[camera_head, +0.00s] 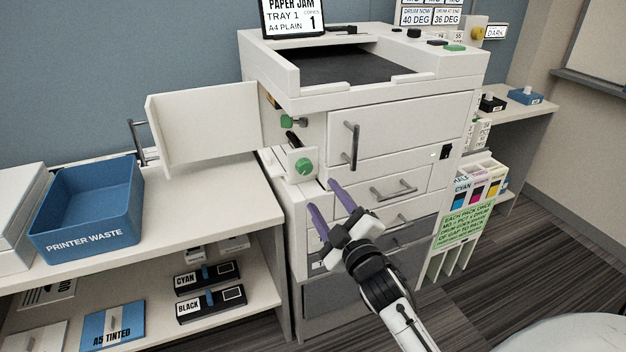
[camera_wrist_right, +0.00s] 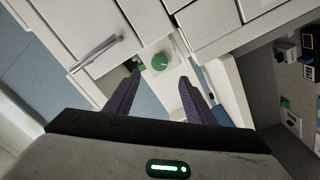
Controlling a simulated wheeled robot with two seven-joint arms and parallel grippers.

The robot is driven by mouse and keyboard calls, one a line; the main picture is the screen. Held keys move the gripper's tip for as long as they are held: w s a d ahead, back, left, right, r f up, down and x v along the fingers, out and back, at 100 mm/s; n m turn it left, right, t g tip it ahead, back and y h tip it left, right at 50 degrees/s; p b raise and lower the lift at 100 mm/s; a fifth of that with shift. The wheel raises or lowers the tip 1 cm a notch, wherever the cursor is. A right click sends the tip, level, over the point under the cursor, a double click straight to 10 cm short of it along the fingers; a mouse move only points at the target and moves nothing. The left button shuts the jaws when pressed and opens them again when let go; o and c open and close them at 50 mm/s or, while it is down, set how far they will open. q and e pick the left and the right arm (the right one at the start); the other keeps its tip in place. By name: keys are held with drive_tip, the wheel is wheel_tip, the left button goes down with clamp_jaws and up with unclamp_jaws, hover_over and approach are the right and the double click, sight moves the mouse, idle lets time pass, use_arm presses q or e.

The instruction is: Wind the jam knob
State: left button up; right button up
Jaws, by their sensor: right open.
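A round green knob (camera_head: 305,166) sits on a pale block at the left side of the white printer (camera_head: 390,130). It also shows in the right wrist view (camera_wrist_right: 159,62), ahead of the fingers and between them. A smaller green knob (camera_head: 287,121) is higher up, inside the opening behind the swung-out side door (camera_head: 205,128). My right gripper (camera_head: 325,210) is open and empty, its purple fingers below and in front of the round green knob, apart from it. In the right wrist view the same gripper (camera_wrist_right: 156,95) points toward the knob. My left gripper is not in view.
A blue printer-waste bin (camera_head: 88,215) stands on the left counter, with toner boxes (camera_head: 210,290) on the shelf below. The printer's front handle (camera_head: 354,147) sticks out right of the knob. A screen (camera_head: 292,16) on top reads paper jam.

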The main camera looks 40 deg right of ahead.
sight(306, 170)
drive_tip(key=w+d+n+p, duration=0.1)
drive_tip(key=w+n, duration=0.2)
drive_tip(key=n, duration=0.5)
drive_tip(key=w+n+p, duration=0.2)
drive_tip(key=w+n, duration=0.2)
drive_tip(key=n, duration=0.5)
drive_tip(key=w+d+n+p, duration=0.1)
drive_tip(key=w+n+p, duration=0.1)
drive_tip(key=n, duration=0.7)
drive_tip(key=shift+w+d+r+g, duration=0.25)
drive_tip(key=shift+w+d+g, duration=0.1)
drive_tip(key=shift+w, duration=0.35)
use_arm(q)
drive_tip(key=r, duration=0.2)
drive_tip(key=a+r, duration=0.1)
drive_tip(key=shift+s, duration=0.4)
use_arm(e)
drive_tip(key=c, duration=1)
drive_tip(key=shift+c, duration=0.2)
